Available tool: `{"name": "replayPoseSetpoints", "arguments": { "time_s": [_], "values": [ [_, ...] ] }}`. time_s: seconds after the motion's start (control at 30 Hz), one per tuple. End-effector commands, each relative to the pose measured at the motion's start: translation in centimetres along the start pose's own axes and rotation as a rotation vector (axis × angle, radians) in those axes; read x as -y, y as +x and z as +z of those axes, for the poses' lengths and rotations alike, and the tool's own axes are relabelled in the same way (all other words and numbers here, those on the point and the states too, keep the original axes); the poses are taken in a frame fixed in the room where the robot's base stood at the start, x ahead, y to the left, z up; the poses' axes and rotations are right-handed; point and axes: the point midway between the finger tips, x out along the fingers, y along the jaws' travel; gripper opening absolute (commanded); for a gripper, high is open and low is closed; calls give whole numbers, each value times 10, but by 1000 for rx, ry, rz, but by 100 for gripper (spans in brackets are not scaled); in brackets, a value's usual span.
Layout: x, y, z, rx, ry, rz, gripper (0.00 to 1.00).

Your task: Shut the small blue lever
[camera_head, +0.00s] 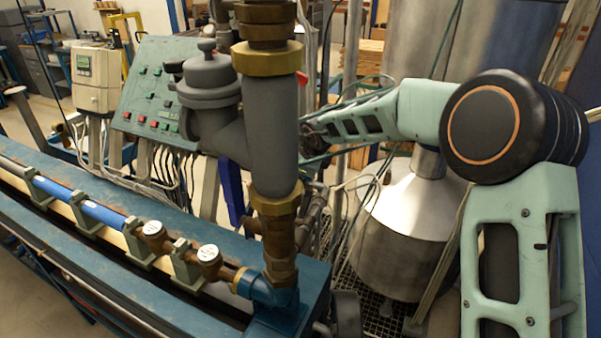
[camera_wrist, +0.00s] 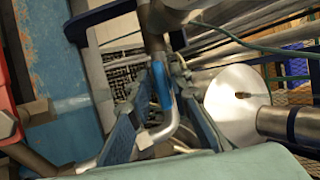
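The small blue lever (camera_wrist: 161,86) shows near the middle of the wrist view as a bright blue handle beside a bent metal pipe. My gripper (camera_wrist: 167,75) is open, with its two fingers on either side of the lever. I cannot tell whether either finger touches it. In the head view my arm reaches in from the right to behind the grey vertical pipe, which hides my fingertips. I cannot make out the small lever there.
The grey meter pipe (camera_head: 272,130) with brass fittings stands in front of my gripper. A shiny metal tank (camera_head: 410,235) stands close on the right. Thin green cables hang around the arm. A blue bench (camera_head: 150,215) carries pipes on the left.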

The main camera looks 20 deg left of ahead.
Motion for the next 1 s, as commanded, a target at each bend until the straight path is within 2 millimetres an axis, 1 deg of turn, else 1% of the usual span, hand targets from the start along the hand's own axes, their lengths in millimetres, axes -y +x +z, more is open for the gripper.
{"name": "replayPoseSetpoints", "arguments": {
  "time_s": [0.03,0.13,0.37,0.57,1.0],
  "values": [
    [0,0,0,0,0,0,11],
    [0,0,0,0,0,0,0],
    [0,0,0,0,2,-1,0],
    [-1,1,0,1,42,-19,0],
    [-2,3,-1,2,286,-122,0]
  ]
}}
